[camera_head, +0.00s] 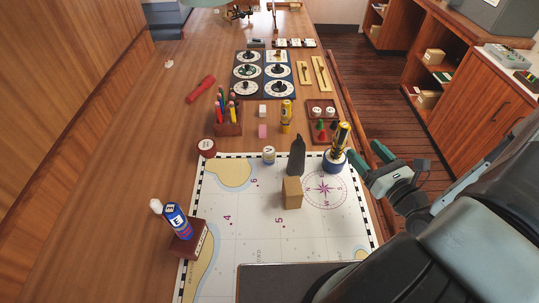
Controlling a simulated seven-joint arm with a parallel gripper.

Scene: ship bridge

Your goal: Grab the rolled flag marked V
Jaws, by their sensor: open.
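A short white roll (268,155) with a dark mark that looks like a V stands at the chart's far edge. A yellow and black roll (341,136) stands in a blue round holder (334,162) to its right. A yellow roll (286,112) stands farther back, its mark too small to read. A blue roll marked E (175,220) leans in a wooden block (189,242) at the left. My gripper (368,156) is open and empty, just right of the blue holder and apart from the white roll.
A dark upright object (297,154) and a wooden cube (292,193) stand between the white roll and my gripper's side. The chart's (255,222) middle is mostly clear.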

